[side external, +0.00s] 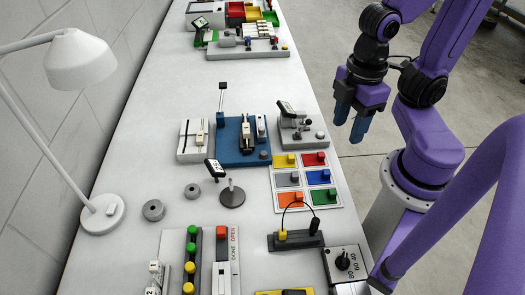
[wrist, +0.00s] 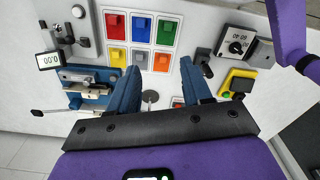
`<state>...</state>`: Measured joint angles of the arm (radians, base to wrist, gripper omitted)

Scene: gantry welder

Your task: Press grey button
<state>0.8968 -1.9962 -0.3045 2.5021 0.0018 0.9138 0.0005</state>
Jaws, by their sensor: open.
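The grey button (side external: 287,178) is a square key on a white panel (side external: 336,207) with yellow, red, blue, orange and green buttons around it. In the side view it sits in the left column, between yellow and orange. In the wrist view the grey button (wrist: 140,60) is in the lower row, between yellow and orange, and shows between my fingers, nearer the left one. My gripper (side external: 350,122) is open and empty, with blue fingers pointing down. It is raised above the table's right side, apart from the panel. My gripper (wrist: 160,66) also shows in the wrist view.
A blue fixture (side external: 240,140) and a small grey device (side external: 300,122) stand behind the panel. A block with a looped black cable (side external: 295,238) and a dial box (side external: 344,262) stand in front. A white lamp (side external: 82,60) is at far left.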

